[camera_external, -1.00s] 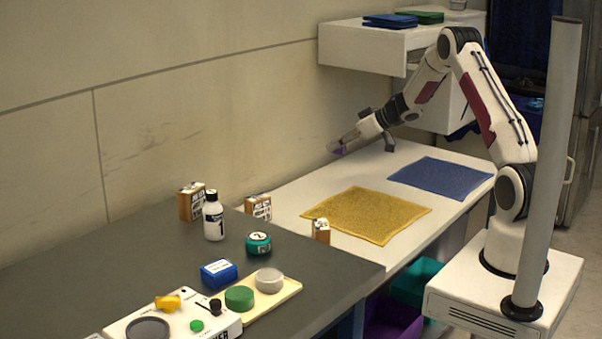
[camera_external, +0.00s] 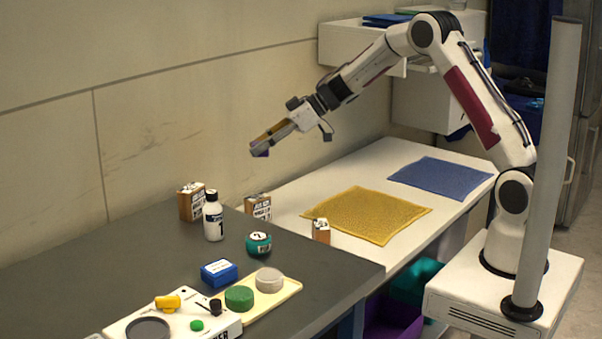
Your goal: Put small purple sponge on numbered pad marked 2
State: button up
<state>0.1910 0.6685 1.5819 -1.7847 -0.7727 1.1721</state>
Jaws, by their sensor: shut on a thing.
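My gripper (camera_external: 261,148) is shut on the small purple sponge (camera_external: 260,153), which shows only as a purple bit at the fingertips. It is in the air near the wall, above and behind the white bottle and the wooden blocks, clear of the table. I cannot make out a pad clearly marked 2. A green round pad (camera_external: 239,298) and a grey round pad (camera_external: 269,280) sit on a cream tray (camera_external: 288,291); no number is readable on them.
A white bottle (camera_external: 214,219), a teal jar (camera_external: 258,243), a blue box (camera_external: 219,273) and labelled wooden blocks (camera_external: 192,203) stand on the dark table. A yellow cloth (camera_external: 367,215) and a blue cloth (camera_external: 440,178) lie on the white table. The dark table's front right is bare.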

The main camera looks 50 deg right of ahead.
jog(key=s+a+r+n+g+y, duration=0.1)
jog(key=s+a+r+n+g, duration=0.3)
jog(key=a, duration=0.6)
jog(key=s+a+n+g+y, duration=0.1)
jog(key=s+a+y, duration=0.1)
jog(key=s+a, duration=0.65)
jog(key=s+a+n+g, duration=0.3)
jog(key=s+a, duration=0.3)
jog(key=s, duration=0.3)
jog(key=shift+s+a+n, duration=0.3)
jog(key=shift+a+n, duration=0.05)
jog(key=shift+n, duration=0.15)
send_over(259, 236)
jog(key=shift+f, duration=3.1)
jog(key=shift+f, duration=1.85)
